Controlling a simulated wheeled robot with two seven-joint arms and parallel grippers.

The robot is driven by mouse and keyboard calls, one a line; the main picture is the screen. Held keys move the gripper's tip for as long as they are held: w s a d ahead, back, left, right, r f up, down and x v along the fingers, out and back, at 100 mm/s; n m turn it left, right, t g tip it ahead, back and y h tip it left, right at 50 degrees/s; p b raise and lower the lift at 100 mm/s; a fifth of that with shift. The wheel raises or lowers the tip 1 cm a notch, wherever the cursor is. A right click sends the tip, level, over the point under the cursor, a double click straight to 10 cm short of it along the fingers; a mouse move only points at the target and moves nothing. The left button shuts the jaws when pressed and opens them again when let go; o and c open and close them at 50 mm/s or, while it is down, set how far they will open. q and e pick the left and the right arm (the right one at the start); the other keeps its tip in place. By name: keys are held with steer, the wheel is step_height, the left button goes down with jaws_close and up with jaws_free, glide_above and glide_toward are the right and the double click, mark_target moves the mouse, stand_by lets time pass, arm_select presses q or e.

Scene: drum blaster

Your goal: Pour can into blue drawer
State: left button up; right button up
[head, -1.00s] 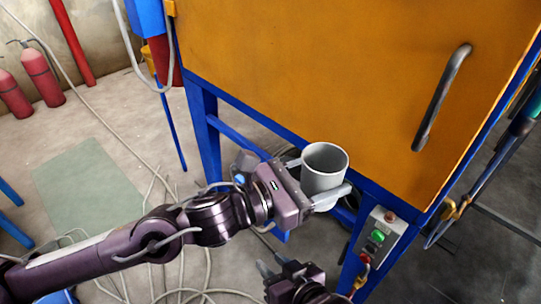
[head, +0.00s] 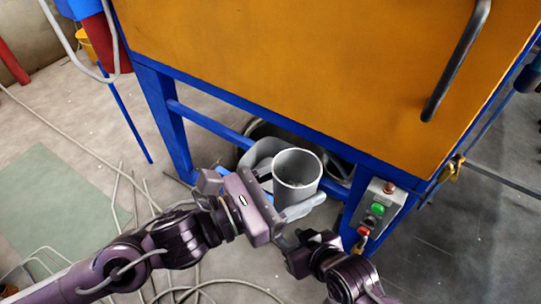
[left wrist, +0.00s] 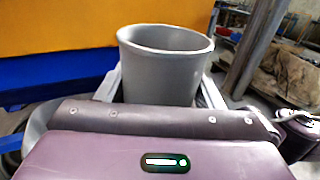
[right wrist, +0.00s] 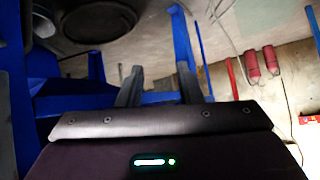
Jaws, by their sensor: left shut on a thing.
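The grey can (head: 297,172) is held roughly upright below the orange panel, with its open top facing my head camera. My left gripper (head: 295,190) is shut around its sides. In the left wrist view the can (left wrist: 165,65) stands between the two fingers; its contents cannot be made out. My right gripper (head: 294,240) is below the can, empty. Its fingers stand apart in the right wrist view (right wrist: 160,85). No blue drawer can be clearly identified; blue beams (head: 215,122) run under the orange panel.
The orange panel (head: 300,60) with a dark handle (head: 455,60) rises behind the can. A control box (head: 379,211) with green and red buttons is to the right. A round grey container (head: 262,140) sits behind the can. Loose cables (head: 215,290) lie on the floor.

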arm_select(q)
steer(key=shift+a+f, duration=0.3)
steer(key=shift+f, duration=0.6)
arm_select(e)
steer(key=shift+w+d+f, duration=0.15)
steer(key=shift+w, duration=0.15)
